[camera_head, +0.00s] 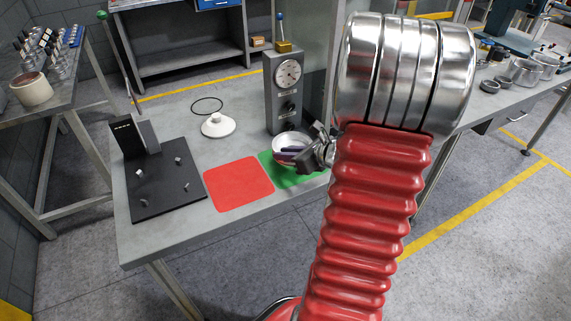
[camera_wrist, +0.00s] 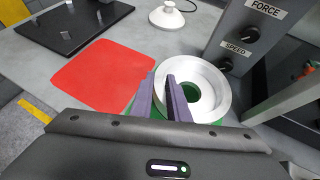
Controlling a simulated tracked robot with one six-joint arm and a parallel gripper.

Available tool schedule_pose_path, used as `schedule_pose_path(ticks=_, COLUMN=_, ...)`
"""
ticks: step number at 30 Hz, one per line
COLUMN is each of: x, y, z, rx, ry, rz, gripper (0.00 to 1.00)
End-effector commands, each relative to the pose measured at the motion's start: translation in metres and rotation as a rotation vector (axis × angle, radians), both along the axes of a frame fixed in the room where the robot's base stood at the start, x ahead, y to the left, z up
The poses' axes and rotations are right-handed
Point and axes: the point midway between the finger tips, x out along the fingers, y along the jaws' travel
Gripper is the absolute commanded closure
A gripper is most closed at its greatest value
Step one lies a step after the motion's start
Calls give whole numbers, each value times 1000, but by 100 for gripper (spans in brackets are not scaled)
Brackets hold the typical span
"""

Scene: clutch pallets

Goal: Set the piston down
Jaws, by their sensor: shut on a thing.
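The piston (camera_wrist: 207,80) is a bright silver ring-shaped part with an open middle. In the head view the piston (camera_head: 284,139) is over the green square (camera_head: 280,178) at the front of the workbench. My gripper (camera_wrist: 162,92) is shut on its wall, with one purple finger inside the opening and the other outside. My gripper (camera_head: 296,152) reaches the piston from the right in the head view. Green shows through the opening. I cannot tell whether the piston's underside touches the green square; its lower part is partly hidden by the fingers and my gripper body.
A red square (camera_head: 239,183) lies bare to the left. A black plate (camera_head: 163,192) with small pegs is farther left. A white cone-shaped part (camera_head: 218,125) and a black ring (camera_head: 207,105) lie behind. A grey press with a dial (camera_head: 284,95) stands close behind the piston.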

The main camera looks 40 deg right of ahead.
Motion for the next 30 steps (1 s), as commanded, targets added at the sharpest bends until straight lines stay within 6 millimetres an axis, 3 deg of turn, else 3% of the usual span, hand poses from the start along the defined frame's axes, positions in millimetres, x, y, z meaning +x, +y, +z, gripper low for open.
schedule_pose_path(ticks=5, x=0, y=0, z=-5, rx=1, ry=-1, rz=-1, gripper=100)
schedule_pose_path(ticks=15, x=1, y=1, z=-39, rx=1, ry=-1, rz=2, gripper=100)
schedule_pose_path(ticks=28, x=1, y=1, z=-43, rx=-1, ry=-1, rz=2, gripper=100)
schedule_pose_path(ticks=29, x=0, y=1, z=-43, rx=0, ry=1, rz=1, gripper=83)
schedule_pose_path(ticks=30, x=0, y=1, z=-43, rx=0, ry=1, rz=1, gripper=80)
